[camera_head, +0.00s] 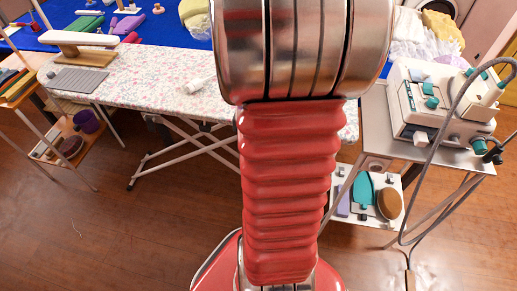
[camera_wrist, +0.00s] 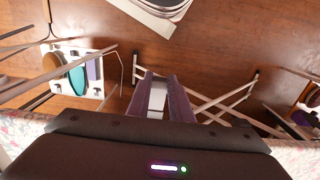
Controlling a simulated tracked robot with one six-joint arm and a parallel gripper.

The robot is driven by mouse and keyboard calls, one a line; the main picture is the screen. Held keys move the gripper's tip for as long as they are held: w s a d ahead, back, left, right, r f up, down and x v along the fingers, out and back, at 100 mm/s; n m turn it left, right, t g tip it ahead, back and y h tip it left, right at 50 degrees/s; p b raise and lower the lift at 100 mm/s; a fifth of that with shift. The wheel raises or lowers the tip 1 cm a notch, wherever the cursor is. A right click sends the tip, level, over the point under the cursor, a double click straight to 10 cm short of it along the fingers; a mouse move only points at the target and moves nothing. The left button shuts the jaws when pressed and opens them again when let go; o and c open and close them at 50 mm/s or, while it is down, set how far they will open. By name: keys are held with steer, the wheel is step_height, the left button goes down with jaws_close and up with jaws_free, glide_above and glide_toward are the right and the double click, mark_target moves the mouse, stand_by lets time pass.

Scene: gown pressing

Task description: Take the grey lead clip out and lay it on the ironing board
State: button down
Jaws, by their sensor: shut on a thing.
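In the wrist view my gripper (camera_wrist: 160,97) is shut on a small pale grey piece (camera_wrist: 157,97), which looks like the grey lead clip; only a strip of it shows between the two fingers. The ironing board (camera_head: 150,65) has a pale floral cover and stands across the middle of the head view. A strip of the cover (camera_wrist: 20,125) also shows at the lower left of the wrist view. In the head view my own arm hides the gripper and the board's right part. Bare floor and the board's crossed legs show beyond the fingers.
On the board are a grey ribbed mat (camera_head: 80,80), a wooden sleeve board (camera_head: 78,45) and a small white item (camera_head: 197,85). A steam unit (camera_head: 440,100) with hoses stands on the right trolley (camera_head: 465,160). The board's front middle is clear.

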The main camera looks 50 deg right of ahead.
steer(key=shift+s+a, duration=0.25)
steer(key=shift+a, duration=0.2)
steer(key=shift+s+a, duration=0.2)
steer(key=shift+a, duration=0.25)
steer(key=w+a+r+n, duration=0.1)
steer(key=w+a+n, duration=0.25)
steer(key=w, duration=0.55)
steer(key=w+a+r+n, duration=0.1)
steer(key=w+a+n, duration=0.25)
steer(key=w, duration=0.65)
steer(key=w+a+n, duration=0.3)
steer(key=w+a, duration=0.3)
steer(key=a, duration=0.3)
steer(key=w+a+r+n, duration=0.1)
steer(key=w+a+n, duration=0.2)
steer(key=w+a, duration=0.4)
steer(key=a, duration=0.3)
steer(key=shift+w+r, duration=0.15)
steer(key=shift+r, duration=0.05)
steer(key=shift+d, duration=0.1)
